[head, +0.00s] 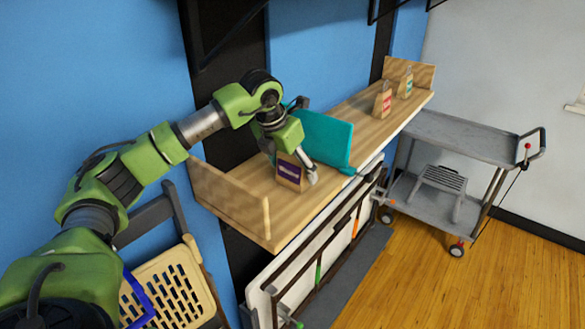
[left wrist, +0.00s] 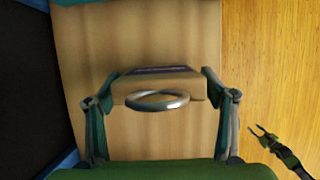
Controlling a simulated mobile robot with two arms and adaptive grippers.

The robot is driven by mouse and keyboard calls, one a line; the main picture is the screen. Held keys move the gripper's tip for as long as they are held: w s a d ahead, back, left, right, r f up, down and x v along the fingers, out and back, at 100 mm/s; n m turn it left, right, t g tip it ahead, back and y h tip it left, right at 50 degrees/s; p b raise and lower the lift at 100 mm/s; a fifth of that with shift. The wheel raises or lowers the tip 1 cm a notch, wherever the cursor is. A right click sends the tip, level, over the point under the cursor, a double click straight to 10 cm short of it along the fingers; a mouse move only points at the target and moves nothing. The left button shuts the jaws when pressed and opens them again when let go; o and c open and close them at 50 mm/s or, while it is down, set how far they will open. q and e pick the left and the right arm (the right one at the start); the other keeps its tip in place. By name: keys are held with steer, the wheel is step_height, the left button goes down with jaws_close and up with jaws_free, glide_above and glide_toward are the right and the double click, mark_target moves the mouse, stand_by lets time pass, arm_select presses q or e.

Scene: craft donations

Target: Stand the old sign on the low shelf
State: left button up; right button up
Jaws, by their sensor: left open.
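A small tan block with a purple label (head: 289,171) stands upright on the wooden shelf (head: 240,185). My left gripper (head: 294,163) is just above it, pointing down. In the left wrist view, the open fingers (left wrist: 163,78) are on either side of the block (left wrist: 192,88), and a metal ring shows on its top. I cannot tell whether the fingers touch it. A teal panel (head: 326,139) stands on the shelf just behind and right of the gripper. Nothing in view is clearly marked as the old sign.
Similar pieces with a red label (head: 383,100) and a green label (head: 405,84) stand toward the shelf's far end. A grey cart (head: 455,137) holds a grey stool-like object (head: 442,182). A beige slatted chair (head: 165,285) stands at lower left. Wooden floor is clear at right.

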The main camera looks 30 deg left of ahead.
arm_select(q)
steer(key=shift+s+r+b, duration=0.1)
steer(key=shift+r+b, duration=0.2)
steer(key=shift+r, duration=0.15)
steer(key=b+v, duration=0.2)
steer(key=v, duration=0.9)
steer(key=shift+b, duration=0.3)
